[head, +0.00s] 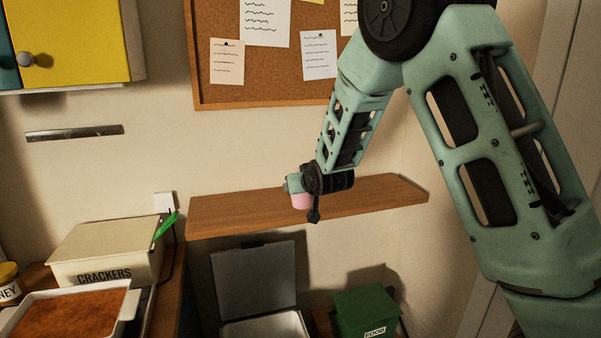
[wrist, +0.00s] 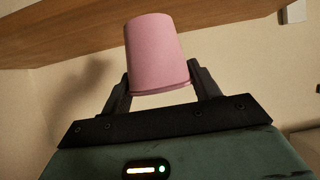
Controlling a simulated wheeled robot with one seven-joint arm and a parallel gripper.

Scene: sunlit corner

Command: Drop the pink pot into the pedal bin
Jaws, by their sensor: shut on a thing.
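The pink pot (head: 301,201) is in my gripper (head: 313,208), in front of the wooden shelf in the head view. In the wrist view the pot (wrist: 157,48) sits between the two dark fingers of my gripper (wrist: 162,84), its wider rim towards the palm. The pedal bin (head: 264,327) stands below the shelf with its grey lid raised against the wall. Its pale rim shows at the bottom edge of the head view; its lower body is out of frame. The pot appears above the bin in the picture, well apart from it.
The wooden shelf (head: 370,200) juts from the wall close behind my gripper. A green food box (head: 364,312) stands right of the bin. At left, a counter holds a crackers box (head: 108,252), a baking dish (head: 136,300) and a jar (head: 9,283).

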